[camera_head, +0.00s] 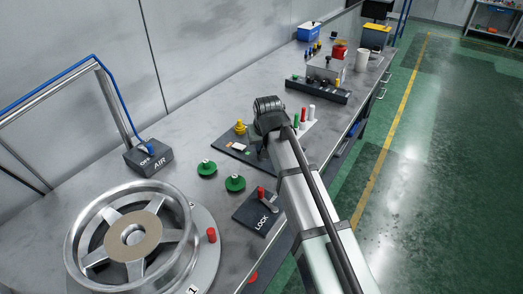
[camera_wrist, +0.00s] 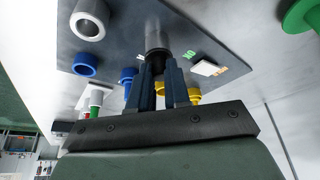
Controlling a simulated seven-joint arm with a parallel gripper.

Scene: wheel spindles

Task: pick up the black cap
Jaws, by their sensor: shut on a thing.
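The black cap (camera_wrist: 157,36) is a dark cylinder seen in the wrist view, between the tips of my gripper's two dark fingers. My gripper (camera_wrist: 160,68) is shut on it, at the dark board (camera_wrist: 118,28). I cannot tell whether the cap is clear of the board. In the head view my wrist covers the cap and fingertips, over the dark board (camera_head: 232,152) in the middle of the bench.
Near the fingers are a blue cap (camera_wrist: 128,76), yellow parts (camera_wrist: 193,96), a blue ring (camera_wrist: 85,64) and a white ring (camera_wrist: 89,20). Green knobs (camera_head: 235,184), a LOCK block (camera_head: 251,217) and a spoked wheel (camera_head: 100,262) stand on the bench's near part.

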